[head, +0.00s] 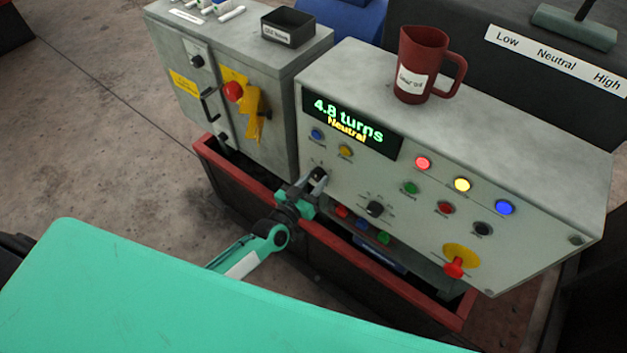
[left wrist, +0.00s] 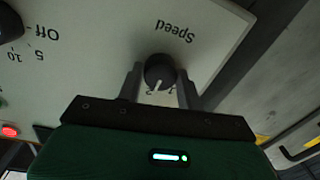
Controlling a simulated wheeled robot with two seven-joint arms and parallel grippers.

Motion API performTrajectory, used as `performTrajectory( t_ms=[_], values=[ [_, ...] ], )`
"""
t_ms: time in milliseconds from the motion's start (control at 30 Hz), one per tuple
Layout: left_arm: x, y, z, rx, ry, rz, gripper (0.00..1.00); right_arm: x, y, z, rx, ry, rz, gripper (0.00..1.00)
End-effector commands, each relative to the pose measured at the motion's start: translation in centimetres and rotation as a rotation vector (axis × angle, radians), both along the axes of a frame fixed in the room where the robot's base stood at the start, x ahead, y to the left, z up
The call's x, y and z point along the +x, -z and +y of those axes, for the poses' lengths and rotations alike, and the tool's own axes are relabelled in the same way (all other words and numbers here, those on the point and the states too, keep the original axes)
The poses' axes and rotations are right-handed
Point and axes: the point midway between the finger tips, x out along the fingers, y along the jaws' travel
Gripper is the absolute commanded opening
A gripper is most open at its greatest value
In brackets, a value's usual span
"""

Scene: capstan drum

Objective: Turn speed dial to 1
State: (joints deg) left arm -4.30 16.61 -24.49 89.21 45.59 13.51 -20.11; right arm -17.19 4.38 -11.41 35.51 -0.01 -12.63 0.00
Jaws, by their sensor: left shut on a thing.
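The speed dial (left wrist: 160,69) is a round black knob with a white pointer line, seen upside down in the left wrist view under the word "Speed". Its pointer is toward the lower left, nearer the mark 2 than the mark 1. My left gripper (left wrist: 160,88) is shut on the dial, one finger on each side. In the head view the dial (head: 319,173) sits at the lower left of the grey control panel (head: 560,170), with my left gripper (head: 311,181) at it. My right gripper is not in view.
The panel display (head: 350,122) reads "4.8 turns" and "Neutral". Another black dial (head: 375,208), several coloured buttons and a red emergency stop (head: 454,267) are to the right. A red mug (head: 416,62) stands on top. A grey cabinet (head: 255,110) stands left.

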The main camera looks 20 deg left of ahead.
Motion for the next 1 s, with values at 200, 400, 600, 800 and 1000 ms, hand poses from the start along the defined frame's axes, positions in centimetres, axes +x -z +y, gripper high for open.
performTrajectory(
  t_ms=[200, 400, 600, 800, 1000],
  values=[
    [-0.01, -0.02, 0.02, -0.032, -0.001, 0.012, 0.14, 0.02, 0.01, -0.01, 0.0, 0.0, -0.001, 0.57],
    [0.01, -0.04, 0.03, -0.131, 0.0, 0.047, 0.14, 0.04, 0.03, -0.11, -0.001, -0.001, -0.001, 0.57],
    [0.02, -0.06, 0.06, -0.284, -0.002, 0.102, 0.14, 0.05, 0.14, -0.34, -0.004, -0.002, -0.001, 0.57],
    [0.02, -0.06, 0.05, -0.445, -0.001, 0.161, 0.14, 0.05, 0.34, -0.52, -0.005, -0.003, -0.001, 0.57],
    [0.01, -0.09, 0.05, -0.583, 0.0, 0.211, 0.14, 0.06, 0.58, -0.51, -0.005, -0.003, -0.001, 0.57]
  ],
)
